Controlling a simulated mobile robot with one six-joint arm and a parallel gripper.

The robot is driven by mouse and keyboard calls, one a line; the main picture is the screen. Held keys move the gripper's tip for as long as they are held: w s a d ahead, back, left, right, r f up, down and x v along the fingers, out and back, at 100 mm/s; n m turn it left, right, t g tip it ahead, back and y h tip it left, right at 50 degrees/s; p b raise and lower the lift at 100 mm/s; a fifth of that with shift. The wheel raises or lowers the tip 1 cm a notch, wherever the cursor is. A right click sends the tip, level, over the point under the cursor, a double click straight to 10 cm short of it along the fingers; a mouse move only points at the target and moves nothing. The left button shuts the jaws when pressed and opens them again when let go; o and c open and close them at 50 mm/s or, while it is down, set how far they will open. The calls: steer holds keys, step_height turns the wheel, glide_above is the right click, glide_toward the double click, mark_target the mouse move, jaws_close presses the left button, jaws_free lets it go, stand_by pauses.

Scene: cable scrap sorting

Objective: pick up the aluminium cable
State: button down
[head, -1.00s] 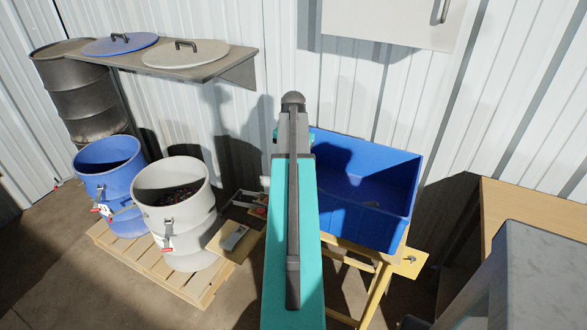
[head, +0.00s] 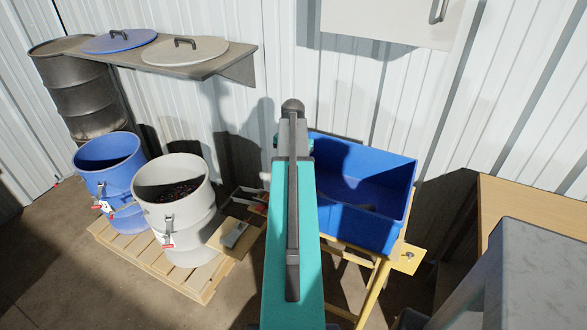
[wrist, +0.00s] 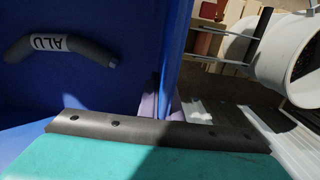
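The aluminium cable (wrist: 62,47) is a short, bent dark grey piece with a white label reading ALU. It lies in the blue bin (wrist: 130,20) at the upper left of the wrist view, apart from my arm's teal part at the bottom. In the head view the blue bin (head: 395,225) stands right of my arm, and only a small dark shape shows on its shadowed floor. My arm hides the bin's left side. I cannot make out my gripper's fingers in either view, and nothing is seen held.
The bin stands on a yellow stand (head: 378,285). Left are a grey drum (head: 195,225) with scrap inside and a blue drum (head: 115,190) on a pallet. A tray (head: 240,203) is beside the grey drum. A wooden table (head: 535,210) is at right.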

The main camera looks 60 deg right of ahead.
stand_by(0.3)
steer(key=c, duration=2.4)
jaws_free()
steer(key=shift+f, duration=0.1)
steer(key=o, duration=0.4)
steer(key=shift+r, duration=0.3)
steer(key=shift+r+b, duration=1.05)
steer(key=shift+r, duration=4.8)
